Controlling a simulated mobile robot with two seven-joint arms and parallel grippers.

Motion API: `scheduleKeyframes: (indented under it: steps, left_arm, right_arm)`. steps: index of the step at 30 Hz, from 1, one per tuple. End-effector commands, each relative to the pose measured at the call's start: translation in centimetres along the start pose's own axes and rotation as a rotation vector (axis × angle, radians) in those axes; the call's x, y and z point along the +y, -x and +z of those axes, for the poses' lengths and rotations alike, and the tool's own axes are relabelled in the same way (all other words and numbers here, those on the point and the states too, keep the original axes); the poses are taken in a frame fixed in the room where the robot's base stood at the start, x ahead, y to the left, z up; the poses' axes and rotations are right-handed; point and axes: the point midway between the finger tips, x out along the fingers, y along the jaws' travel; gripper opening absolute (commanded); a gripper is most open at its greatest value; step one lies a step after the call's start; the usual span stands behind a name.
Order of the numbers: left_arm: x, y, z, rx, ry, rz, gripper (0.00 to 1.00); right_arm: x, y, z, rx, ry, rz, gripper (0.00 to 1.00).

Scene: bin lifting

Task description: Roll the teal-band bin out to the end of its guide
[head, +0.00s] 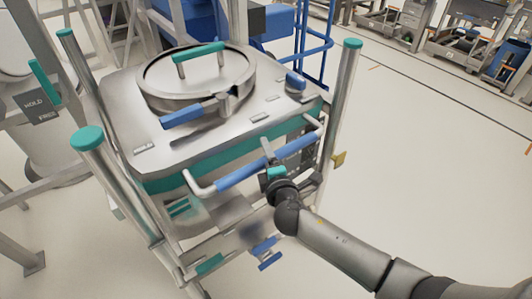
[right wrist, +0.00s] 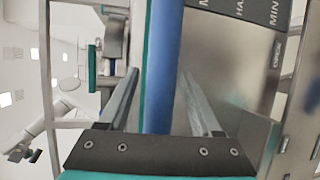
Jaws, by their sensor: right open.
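The teal-band bin (head: 205,160) is a steel box with a teal stripe, a round lid (head: 196,78) and a teal lid handle. It stands between steel posts with teal caps. A push bar with a blue grip (head: 240,176) runs across its front; the grip also shows in the right wrist view (right wrist: 163,60). My right gripper (head: 268,155) is at the right part of this bar. Its jaws are open, one finger on each side of the blue grip in the right wrist view. Contact cannot be told. My left gripper is not in view.
A sign reading HOLD and FREE (head: 40,107) with a teal lever stands at left. Teal-capped posts (head: 343,95) flank the bin. A blue pedal-like part (head: 265,250) sits low in front. Open pale floor (head: 430,150) lies to the right; other equipment stands far back.

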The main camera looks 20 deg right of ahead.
Motion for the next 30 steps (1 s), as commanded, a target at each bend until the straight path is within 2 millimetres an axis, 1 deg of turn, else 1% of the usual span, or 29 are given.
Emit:
scheduleKeyframes:
  steps: [1,6,14,30]
  left_arm:
    - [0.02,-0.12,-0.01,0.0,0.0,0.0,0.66]
    - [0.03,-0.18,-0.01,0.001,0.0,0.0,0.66]
    - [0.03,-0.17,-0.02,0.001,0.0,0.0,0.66]
    - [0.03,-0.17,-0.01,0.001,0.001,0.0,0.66]
  right_arm:
    - [0.02,-0.46,-0.03,0.0,0.0,0.001,0.66]
    - [0.01,-1.09,-0.02,0.0,0.0,0.0,0.66]
    - [0.02,-1.13,-0.01,0.0,0.0,0.0,0.66]
    - [0.02,-1.1,0.01,0.0,0.0,0.0,0.05]
